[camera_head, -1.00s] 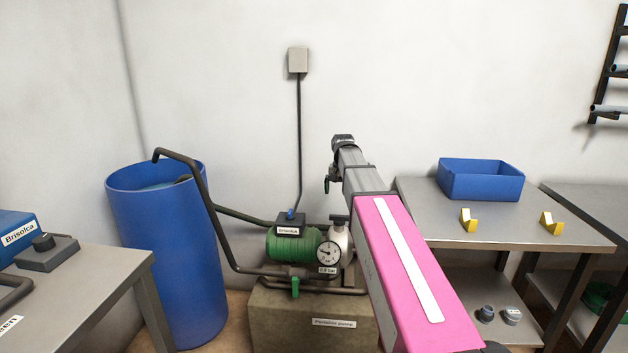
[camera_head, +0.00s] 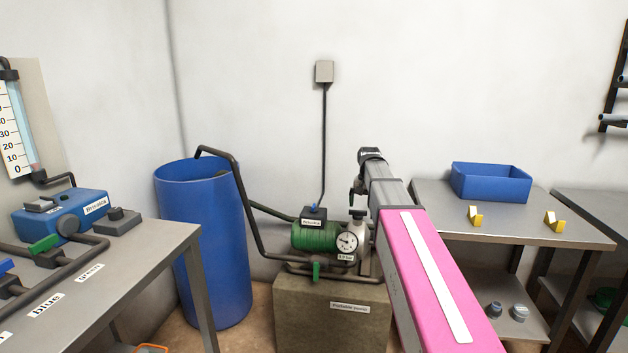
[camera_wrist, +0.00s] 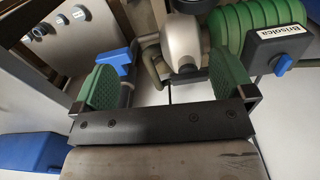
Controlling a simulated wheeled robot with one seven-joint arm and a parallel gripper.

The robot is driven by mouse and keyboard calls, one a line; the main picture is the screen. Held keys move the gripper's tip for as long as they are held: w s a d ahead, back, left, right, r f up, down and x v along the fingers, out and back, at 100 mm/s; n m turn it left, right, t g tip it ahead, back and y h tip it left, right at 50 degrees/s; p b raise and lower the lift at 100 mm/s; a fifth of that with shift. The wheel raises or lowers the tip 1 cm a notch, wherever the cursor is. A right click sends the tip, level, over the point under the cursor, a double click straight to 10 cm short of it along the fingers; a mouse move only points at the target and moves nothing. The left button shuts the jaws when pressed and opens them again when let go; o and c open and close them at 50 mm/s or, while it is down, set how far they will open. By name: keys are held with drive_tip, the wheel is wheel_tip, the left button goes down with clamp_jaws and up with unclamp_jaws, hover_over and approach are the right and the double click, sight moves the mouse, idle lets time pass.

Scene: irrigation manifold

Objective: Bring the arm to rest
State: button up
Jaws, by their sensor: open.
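My arm, with a pink cover and a white stripe, reaches forward in the head view and ends in front of the wall. In the wrist view my gripper (camera_wrist: 165,80) is open, its two green-padded fingers wide apart. Nothing is held between them. Beyond the fingers are a silver rounded pump part, the green ribbed pump motor (camera_wrist: 241,28) and a switch box with a blue knob (camera_wrist: 283,64). In the head view the fingers are too small to make out. The same green motor (camera_head: 314,237) sits left of my arm.
A blue barrel (camera_head: 205,255) stands left of the pump block (camera_head: 330,318). The left bench (camera_head: 150,248) carries a blue controller (camera_head: 62,212) and pipes with valves. On the right, a table (camera_head: 440,222) bears a blue bin (camera_head: 490,184) and two yellow holders.

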drive_tip(key=s+f+n, duration=0.3)
drive_tip(key=s+f, duration=2.1)
drive_tip(key=f, duration=0.3)
drive_tip(key=shift+s, duration=0.15)
